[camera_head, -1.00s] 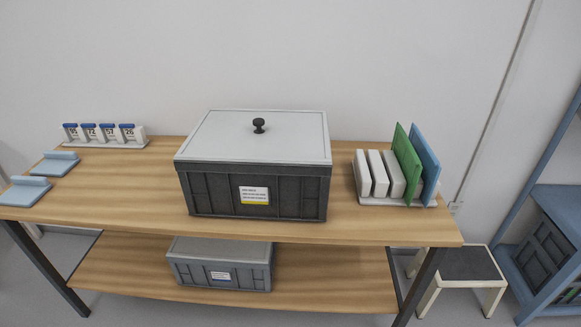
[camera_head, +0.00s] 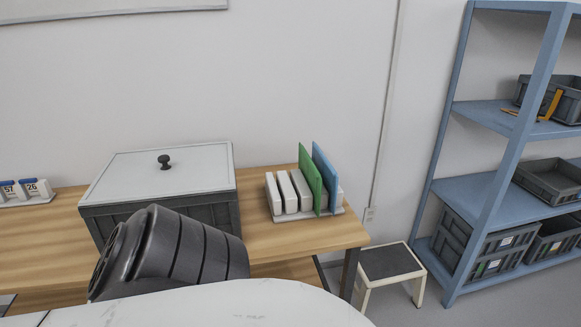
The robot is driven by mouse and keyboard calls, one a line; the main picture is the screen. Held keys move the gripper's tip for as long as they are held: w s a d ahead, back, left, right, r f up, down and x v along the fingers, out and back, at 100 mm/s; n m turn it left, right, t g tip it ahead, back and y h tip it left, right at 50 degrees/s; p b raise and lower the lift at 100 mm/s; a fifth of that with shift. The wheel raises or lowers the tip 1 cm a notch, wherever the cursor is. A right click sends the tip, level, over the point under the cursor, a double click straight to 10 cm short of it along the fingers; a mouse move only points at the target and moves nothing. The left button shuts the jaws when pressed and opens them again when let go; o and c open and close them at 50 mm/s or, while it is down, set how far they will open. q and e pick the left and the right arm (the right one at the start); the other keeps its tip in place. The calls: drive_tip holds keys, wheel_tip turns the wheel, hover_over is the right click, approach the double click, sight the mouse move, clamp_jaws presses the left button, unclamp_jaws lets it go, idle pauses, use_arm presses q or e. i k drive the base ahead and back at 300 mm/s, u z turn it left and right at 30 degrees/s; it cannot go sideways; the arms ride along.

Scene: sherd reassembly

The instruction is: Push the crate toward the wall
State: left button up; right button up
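The dark grey crate (camera_head: 218,212) stands on the wooden table. Its flat light grey lid (camera_head: 120,175) has a black knob (camera_head: 164,161) on top and is closed. The crate's back edge is near the wall; I cannot tell the exact gap. A dark ribbed shape in the foreground hides most of the crate's front, including any label. Neither of my grippers can be made out in the head view.
Right of the crate, a rack (camera_head: 308,213) holds white blocks, a green panel (camera_head: 311,177) and a blue panel (camera_head: 326,176). Number cards (camera_head: 24,187) stand at left. A step stool (camera_head: 390,263) and blue shelving (camera_head: 478,187) with grey bins are at right.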

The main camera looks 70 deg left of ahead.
sight(220, 209)
drive_tip(key=z, duration=0.7)
drive_tip(key=k, duration=1.75)
drive_tip(key=u, duration=2.55)
